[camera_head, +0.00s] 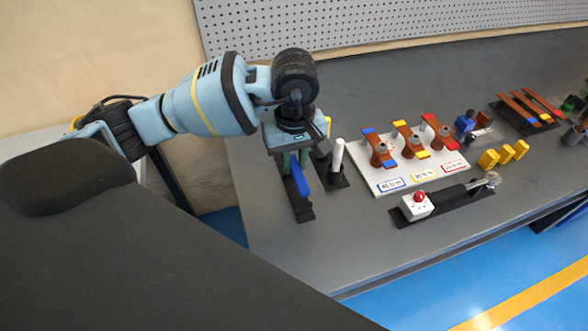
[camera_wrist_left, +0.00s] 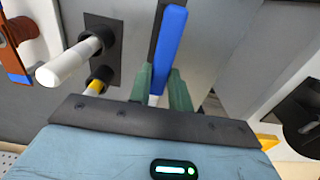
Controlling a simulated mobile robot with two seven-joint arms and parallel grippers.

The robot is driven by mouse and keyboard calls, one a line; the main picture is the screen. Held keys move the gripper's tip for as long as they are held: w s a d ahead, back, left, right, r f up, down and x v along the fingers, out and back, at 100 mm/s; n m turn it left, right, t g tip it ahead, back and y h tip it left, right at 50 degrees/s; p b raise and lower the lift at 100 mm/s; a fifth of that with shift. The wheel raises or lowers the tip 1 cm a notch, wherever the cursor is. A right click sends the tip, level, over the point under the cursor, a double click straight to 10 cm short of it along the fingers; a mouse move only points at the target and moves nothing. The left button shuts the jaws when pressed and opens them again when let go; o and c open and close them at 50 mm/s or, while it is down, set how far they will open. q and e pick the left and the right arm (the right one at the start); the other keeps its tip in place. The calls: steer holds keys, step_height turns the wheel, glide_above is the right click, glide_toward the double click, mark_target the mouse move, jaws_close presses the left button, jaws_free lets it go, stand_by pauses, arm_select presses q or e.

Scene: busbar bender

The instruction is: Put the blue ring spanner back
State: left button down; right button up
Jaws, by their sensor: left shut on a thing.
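The blue ring spanner (camera_head: 300,178) hangs below my left gripper (camera_head: 294,158), above a narrow black base plate (camera_head: 304,214) at the left end of the grey bench. In the left wrist view the spanner's blue handle (camera_wrist_left: 171,42) extends up from between the green fingers of my left gripper (camera_wrist_left: 162,88), which is shut on it. The spanner's ring end is hidden, and I cannot tell whether the spanner touches the plate. My right gripper is not in view.
A white post (camera_head: 338,156) on a black base stands close right of the spanner. A white board (camera_head: 372,180) with copper-coloured bent bars lies farther right. A box with a red button (camera_head: 419,199) is in front. A perforated panel (camera_head: 350,22) rises behind.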

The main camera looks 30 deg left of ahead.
mark_target(294, 165)
arm_select(q)
steer(key=shift+f, duration=1.8)
steer(key=shift+f, duration=0.3)
steer(key=c, duration=1.3)
jaws_free()
step_height(294, 165, up, 13)
steer(key=shift+f, duration=0.15)
